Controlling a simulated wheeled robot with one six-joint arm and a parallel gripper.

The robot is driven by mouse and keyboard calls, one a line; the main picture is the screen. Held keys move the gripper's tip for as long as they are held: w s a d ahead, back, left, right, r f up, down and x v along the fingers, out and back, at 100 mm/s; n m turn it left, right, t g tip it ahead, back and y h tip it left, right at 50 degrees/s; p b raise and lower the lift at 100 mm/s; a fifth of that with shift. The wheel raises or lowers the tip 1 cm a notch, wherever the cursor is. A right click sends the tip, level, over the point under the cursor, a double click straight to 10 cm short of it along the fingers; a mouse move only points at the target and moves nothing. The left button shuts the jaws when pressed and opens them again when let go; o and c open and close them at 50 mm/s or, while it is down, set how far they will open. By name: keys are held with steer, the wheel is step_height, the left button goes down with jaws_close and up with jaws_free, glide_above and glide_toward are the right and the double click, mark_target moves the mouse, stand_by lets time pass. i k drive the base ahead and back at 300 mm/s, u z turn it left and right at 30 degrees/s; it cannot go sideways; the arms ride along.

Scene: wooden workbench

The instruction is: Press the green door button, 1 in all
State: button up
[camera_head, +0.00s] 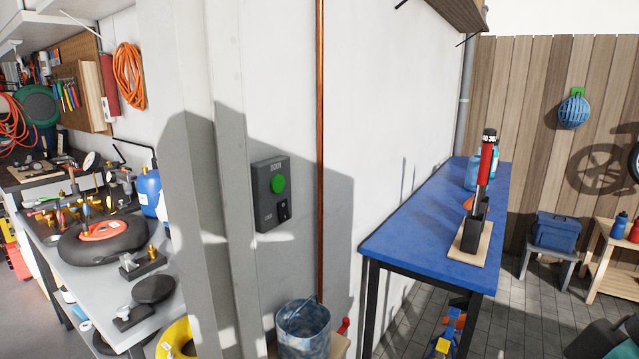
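The green door button (278,184) is a round green cap on the upper part of a dark grey wall box (264,205). The box is mounted on the white wall, left of the copper pipe, with small pale lettering above the button and a small black part below it. Nothing covers the button. My gripper does not show in the head view.
A grey post (234,190) stands just left of the box. A copper pipe (320,120) runs up the wall to its right. A bucket (303,328) stands below. A blue-topped bench (420,225) is at right, a cluttered grey bench (150,310) at left.

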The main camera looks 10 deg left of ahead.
mark_target(278, 182)
steer(key=u, duration=0.05)
steer(key=i, duration=0.65)
steer(key=u, duration=0.8)
steer(key=i, duration=0.4)
steer(key=u, duration=0.4)
